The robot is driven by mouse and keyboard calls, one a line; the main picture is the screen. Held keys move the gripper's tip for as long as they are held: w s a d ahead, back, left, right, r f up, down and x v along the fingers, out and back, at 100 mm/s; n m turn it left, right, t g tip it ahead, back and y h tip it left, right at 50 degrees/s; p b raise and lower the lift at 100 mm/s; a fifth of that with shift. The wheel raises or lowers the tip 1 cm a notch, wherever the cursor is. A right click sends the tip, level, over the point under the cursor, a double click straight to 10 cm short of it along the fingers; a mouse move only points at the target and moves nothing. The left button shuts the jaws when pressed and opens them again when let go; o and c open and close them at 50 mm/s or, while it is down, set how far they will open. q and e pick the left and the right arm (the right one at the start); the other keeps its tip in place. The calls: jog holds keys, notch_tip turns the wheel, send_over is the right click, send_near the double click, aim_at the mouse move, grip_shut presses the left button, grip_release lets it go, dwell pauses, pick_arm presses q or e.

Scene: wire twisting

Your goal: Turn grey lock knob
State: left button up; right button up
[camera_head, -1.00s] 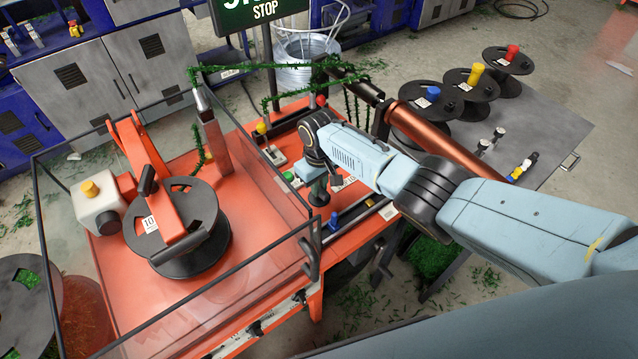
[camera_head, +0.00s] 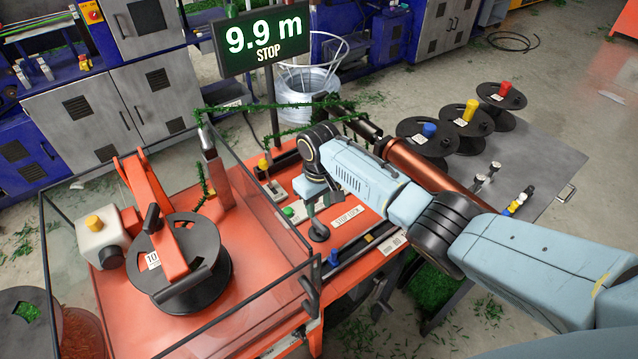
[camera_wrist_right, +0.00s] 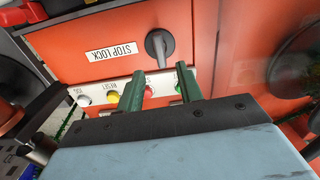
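The grey lock knob (camera_head: 319,232) is on the orange panel beside the white STOP LOCK label (camera_head: 347,216). In the right wrist view the knob (camera_wrist_right: 160,45) is a dark lever with a round head, to the right of the upside-down label (camera_wrist_right: 113,51). My right gripper (camera_head: 322,200) is above the panel, close to the knob. In the right wrist view its two green fingers (camera_wrist_right: 159,84) are apart with nothing held between them. The knob shows beyond the fingertips, and contact is not visible. My left gripper is not in view.
Green, red, yellow and white buttons (camera_wrist_right: 113,94) line the panel edge beyond my fingers. A clear guard (camera_head: 275,215) encloses a black spool (camera_head: 190,250) at left. A sign (camera_head: 262,38) reads 9.9 m STOP. A copper roller (camera_head: 430,172) lies behind my arm.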

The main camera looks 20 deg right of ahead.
notch_tip(320, 180, up, 6)
jog(key=shift+r, duration=0.15)
dwell(0.6)
